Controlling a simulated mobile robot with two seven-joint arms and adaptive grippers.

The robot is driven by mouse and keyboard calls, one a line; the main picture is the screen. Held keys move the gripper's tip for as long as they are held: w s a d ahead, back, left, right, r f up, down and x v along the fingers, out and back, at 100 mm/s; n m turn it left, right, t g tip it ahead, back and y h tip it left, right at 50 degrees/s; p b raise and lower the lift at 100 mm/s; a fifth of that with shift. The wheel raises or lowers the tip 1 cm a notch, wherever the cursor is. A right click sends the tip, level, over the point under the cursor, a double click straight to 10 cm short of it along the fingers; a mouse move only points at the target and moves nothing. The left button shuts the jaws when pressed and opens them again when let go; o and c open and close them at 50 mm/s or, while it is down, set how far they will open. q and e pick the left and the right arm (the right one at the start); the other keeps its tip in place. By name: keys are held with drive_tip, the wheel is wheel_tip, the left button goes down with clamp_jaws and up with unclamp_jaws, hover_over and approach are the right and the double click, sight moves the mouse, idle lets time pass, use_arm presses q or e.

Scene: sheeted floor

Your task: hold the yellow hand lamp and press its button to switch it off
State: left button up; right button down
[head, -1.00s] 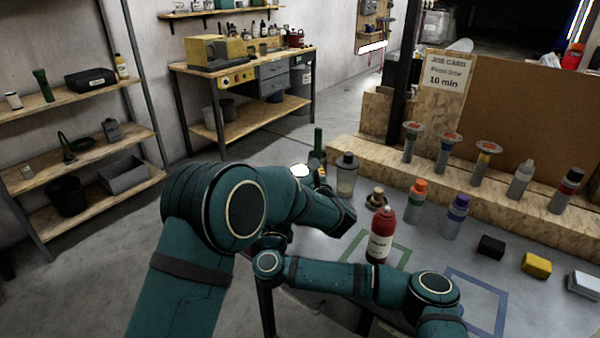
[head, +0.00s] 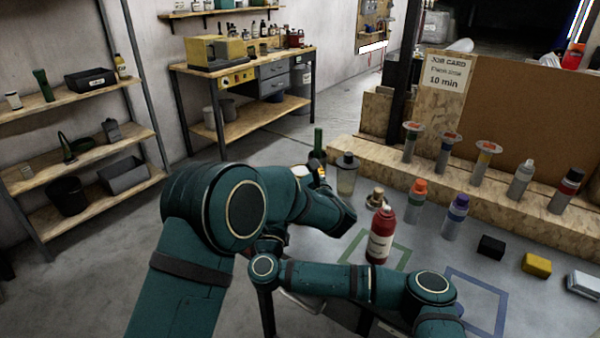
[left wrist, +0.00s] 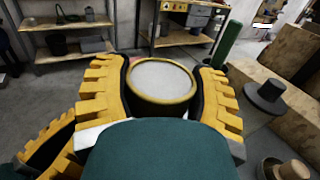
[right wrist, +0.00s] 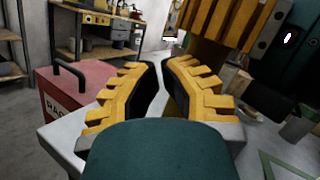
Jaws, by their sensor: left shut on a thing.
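The yellow hand lamp (left wrist: 162,82) sits between the fingers of my left gripper (left wrist: 164,75), seen lens-on in the left wrist view. The lamp's button is not visible.
A red bottle (head: 380,236) stands by a green outlined square on the table. Several other bottles and a dark-capped jar (head: 345,175) stand behind. A red box with a handle (right wrist: 75,92) is left of my right gripper.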

drive_tip(key=shift+s+a, duration=1.8)
drive_tip(key=shift+s, duration=0.3)
use_arm(q)
drive_tip(key=o, duration=1.4)
